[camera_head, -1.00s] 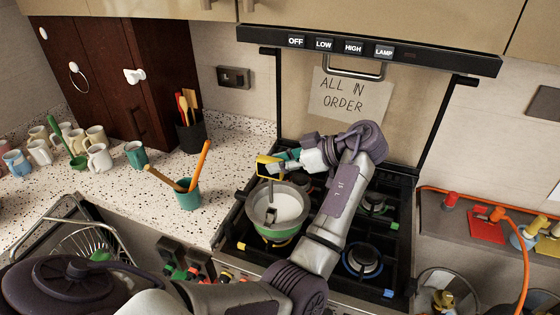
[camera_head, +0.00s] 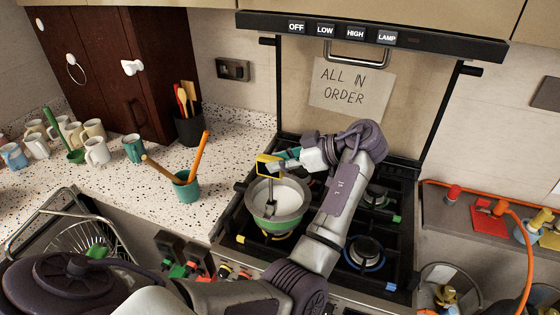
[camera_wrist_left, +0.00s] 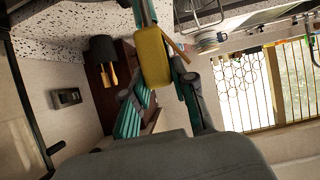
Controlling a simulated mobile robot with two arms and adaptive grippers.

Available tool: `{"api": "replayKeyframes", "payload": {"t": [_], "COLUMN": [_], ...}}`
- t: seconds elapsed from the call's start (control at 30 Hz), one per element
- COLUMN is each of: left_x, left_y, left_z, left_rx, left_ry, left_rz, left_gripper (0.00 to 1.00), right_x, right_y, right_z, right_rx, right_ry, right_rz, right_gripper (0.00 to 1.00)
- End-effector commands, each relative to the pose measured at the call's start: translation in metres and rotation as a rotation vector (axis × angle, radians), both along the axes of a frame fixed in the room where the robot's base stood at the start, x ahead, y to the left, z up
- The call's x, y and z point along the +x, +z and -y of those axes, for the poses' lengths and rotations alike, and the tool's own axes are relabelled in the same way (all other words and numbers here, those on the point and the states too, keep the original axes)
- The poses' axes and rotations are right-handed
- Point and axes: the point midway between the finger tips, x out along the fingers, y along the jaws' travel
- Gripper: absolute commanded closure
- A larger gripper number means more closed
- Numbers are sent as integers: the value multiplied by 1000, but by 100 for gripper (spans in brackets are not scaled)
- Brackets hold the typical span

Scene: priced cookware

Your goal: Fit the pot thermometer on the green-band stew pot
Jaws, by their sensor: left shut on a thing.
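The green-band stew pot (camera_head: 299,213) stands on the front left burner of the hob; it is grey with a green band low on its side and a pale inside. The pot thermometer has a yellow head (camera_head: 267,165) and a thin grey stem that points down over the pot's opening. My left gripper (camera_head: 285,164) is shut on the yellow head, above the pot's far left rim. In the left wrist view the yellow head (camera_wrist_left: 153,55) sits at the teal fingers. Whether the stem touches the pot is unclear. My right gripper is not in view.
The black hob (camera_head: 398,245) has other burners free. A teal utensil cup (camera_head: 186,194) stands on the counter left of the pot, with mugs (camera_head: 96,151) farther left. A dark utensil holder (camera_head: 189,128) is behind. A wire rack (camera_head: 82,240) sits at the lower left.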

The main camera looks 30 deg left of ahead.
Motion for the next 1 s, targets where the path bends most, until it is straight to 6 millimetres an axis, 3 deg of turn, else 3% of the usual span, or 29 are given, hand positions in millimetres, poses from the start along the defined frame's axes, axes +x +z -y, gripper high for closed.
{"api": "replayKeyframes", "payload": {"t": [0.47, 1.0], "left_x": [0, 0], "left_y": [-2, -29], "left_z": [0, 0], "left_rx": [0, 0], "left_ry": [0, 0], "left_rz": [1, 1], "left_gripper": [100, 100], "right_x": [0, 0], "right_y": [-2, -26], "right_z": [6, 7], "right_rx": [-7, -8], "right_ry": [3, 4], "right_rz": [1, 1], "right_gripper": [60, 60]}}
